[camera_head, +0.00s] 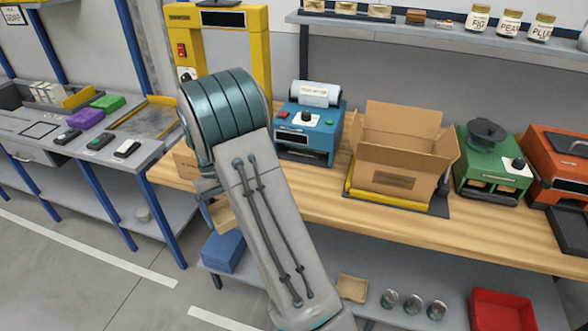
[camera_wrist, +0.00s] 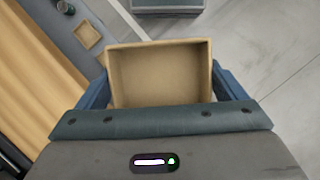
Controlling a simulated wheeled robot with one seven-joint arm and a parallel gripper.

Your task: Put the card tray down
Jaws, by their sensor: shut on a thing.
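In the wrist view, an open, empty brown card tray (camera_wrist: 160,78) sits between the two blue fingers of my gripper (camera_wrist: 160,90). One finger presses on each side wall, and the tray is held in front of the wooden bench (camera_wrist: 30,90), with floor showing beyond. A smaller tan tray (camera_head: 352,288) lies on the bench's lower shelf and also shows in the wrist view (camera_wrist: 88,36).
An open carton (camera_head: 398,180) stands on the bench, between a blue machine (camera_head: 306,130) and a green one (camera_head: 490,165). Floor is clear at lower left.

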